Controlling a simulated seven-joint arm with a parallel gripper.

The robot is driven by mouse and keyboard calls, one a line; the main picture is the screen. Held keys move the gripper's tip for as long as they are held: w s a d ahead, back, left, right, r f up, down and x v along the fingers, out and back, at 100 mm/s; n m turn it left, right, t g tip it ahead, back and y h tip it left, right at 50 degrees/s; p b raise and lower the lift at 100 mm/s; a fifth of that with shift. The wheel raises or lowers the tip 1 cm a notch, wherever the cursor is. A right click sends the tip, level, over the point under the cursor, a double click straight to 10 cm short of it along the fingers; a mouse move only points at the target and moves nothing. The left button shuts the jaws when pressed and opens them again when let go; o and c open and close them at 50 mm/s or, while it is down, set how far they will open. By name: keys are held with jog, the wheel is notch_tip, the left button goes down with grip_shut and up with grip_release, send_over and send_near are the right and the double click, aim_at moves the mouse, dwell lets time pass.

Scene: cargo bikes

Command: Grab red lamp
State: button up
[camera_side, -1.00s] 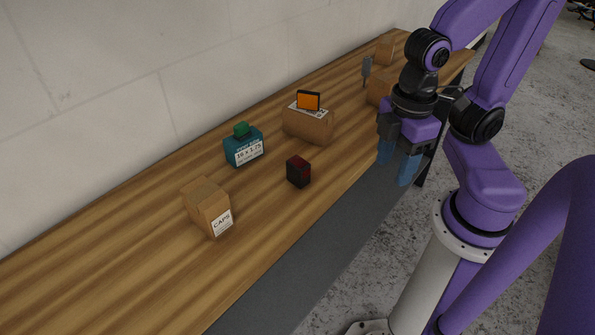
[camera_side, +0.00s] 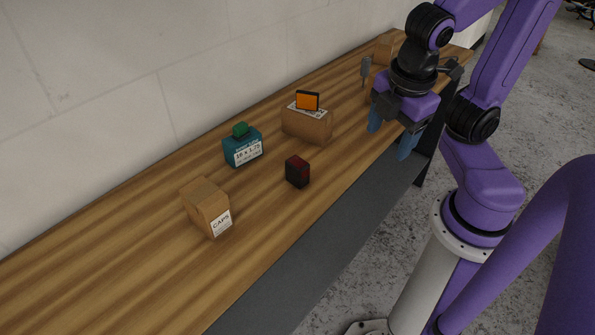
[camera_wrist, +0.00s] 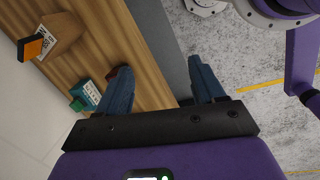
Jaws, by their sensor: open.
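The red lamp (camera_side: 298,171) is a small dark block with a red face. It stands on the wooden bench near its front edge, in the middle of the side view. My gripper (camera_side: 391,138) is open and empty. It is to the right of the lamp and farther along the bench, over the bench's front edge, with its blue fingers apart. In the wrist view my gripper (camera_wrist: 158,85) also shows open, with bench and floor between the fingers.
A cardboard box with an orange reflector (camera_side: 307,100) on top stands behind the lamp. A teal box (camera_side: 243,148) with a green block (camera_side: 240,129) on it is to the left. A CAPS box (camera_side: 206,208) is nearer. More boxes stand at the far end. The wall is behind.

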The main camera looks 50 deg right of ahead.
jog(key=w+d+n+t+h, duration=0.2)
jog(key=w+n+t, duration=0.2)
jog(key=w+n, duration=0.1)
jog(key=n+t+y, duration=0.2)
jog(key=n+t, duration=0.6)
jog(key=n, duration=0.7)
send_over(305, 169)
jog(key=s, duration=0.3)
notch_tip(305, 169, down, 14)
jog(key=shift+w+a+r, duration=0.1)
jog(key=shift+w+r, duration=0.05)
jog(key=shift+w+f, duration=0.2)
jog(key=shift+f, duration=0.1)
jog(key=shift+x, duration=3.5)
jog(key=c, duration=1.1)
